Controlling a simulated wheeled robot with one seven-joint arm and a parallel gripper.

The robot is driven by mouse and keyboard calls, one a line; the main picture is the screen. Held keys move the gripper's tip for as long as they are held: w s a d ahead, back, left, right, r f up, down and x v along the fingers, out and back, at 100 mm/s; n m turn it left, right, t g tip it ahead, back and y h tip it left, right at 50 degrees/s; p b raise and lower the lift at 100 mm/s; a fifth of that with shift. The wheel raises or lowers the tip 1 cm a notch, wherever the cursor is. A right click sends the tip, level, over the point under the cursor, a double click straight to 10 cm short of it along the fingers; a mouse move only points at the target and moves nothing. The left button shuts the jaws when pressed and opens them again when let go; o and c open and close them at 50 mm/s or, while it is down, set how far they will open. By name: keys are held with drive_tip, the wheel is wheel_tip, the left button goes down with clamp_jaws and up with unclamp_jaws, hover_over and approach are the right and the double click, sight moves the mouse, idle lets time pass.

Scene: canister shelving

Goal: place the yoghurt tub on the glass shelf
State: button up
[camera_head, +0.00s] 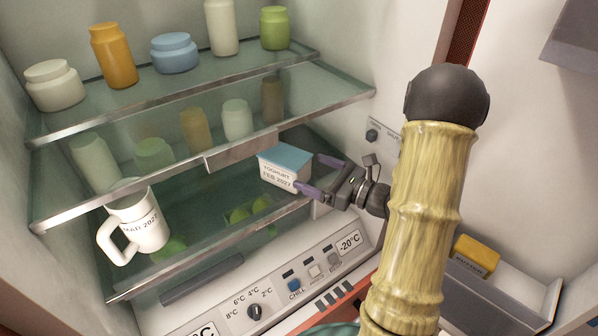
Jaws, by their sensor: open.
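The yoghurt tub (281,173) is a white box with a blue lid, its front lettered "YOGHURT FEB 2027". It appears to rest upright near the front right of the lowest glass shelf (205,208), below the middle shelf's edge. My gripper (313,176) reaches in from the right. Its purple fingers are open and apart, with the tub's right end at or between their tips. Whether they touch the tub, and its exact contact with the glass, I cannot tell.
A white mug (148,233) lettered "MAR 2027" stands at the lowest shelf's left. The middle shelf (120,198) and top shelf (150,95) overhang with metal front edges; several jars show above. A control panel (300,275) lies below. A yellow box (476,254) sits lower right.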

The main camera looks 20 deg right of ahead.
drive_tip(key=b+v, duration=0.1)
drive_tip(key=v, duration=0.3)
drive_tip(key=shift+s+d, duration=0.2)
drive_tip(key=shift+a, duration=0.1)
drive_tip(key=s+a+f+n+g+y, duration=0.25)
drive_tip(key=s+a+n+g, duration=0.35)
drive_tip(key=a, duration=0.3)
drive_tip(key=s+a+f+n+g+h, duration=0.2)
drive_tip(key=s+f+n+g+h, duration=0.4)
drive_tip(key=s+n+g+h, duration=0.45)
drive_tip(key=w+d+r+n+t+h, duration=0.1)
drive_tip(key=w+n+t, duration=0.4)
drive_tip(key=n, duration=0.6)
drive_tip(key=r+h, duration=0.1)
drive_tip(key=h, duration=0.1)
drive_tip(key=shift+w+d+h, duration=0.25)
drive_tip(key=shift+d+h, duration=0.05)
drive_tip(key=shift+d, duration=0.05)
